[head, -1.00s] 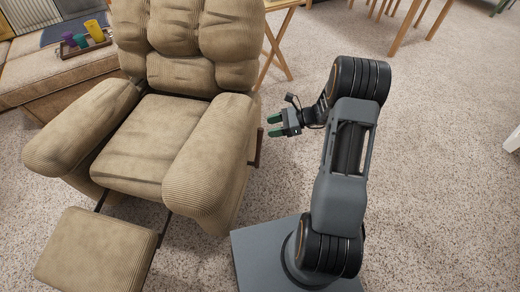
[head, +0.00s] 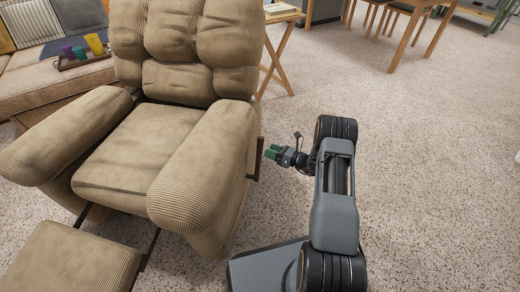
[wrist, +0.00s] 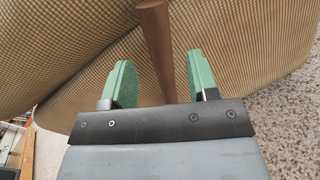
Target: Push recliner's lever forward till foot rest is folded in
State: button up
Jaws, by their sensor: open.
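The tan corduroy recliner (head: 175,165) stands at the left in the head view. Its foot rest (head: 72,262) is extended in front of the seat. The brown wooden lever (head: 257,160) stands upright at the chair's right side. In the wrist view the lever (wrist: 154,45) runs from the top down between the two green fingers; its lower part is hidden behind the gripper body. My gripper (head: 272,152) is open beside the lever, a finger's tip close to it. In the wrist view my gripper (wrist: 158,83) shows a gap between each finger and the lever.
A wooden folding table (head: 280,50) stands behind the recliner. A sofa with a tray of colored cups (head: 80,50) is at the back left. A dining table and chairs are at the back right. The carpet (head: 440,170) at the right is clear.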

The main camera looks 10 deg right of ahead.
aim_at(260, 147)
jog(key=shift+b+x, duration=0.7)
jog(key=shift+x, duration=2.3)
grip_shut()
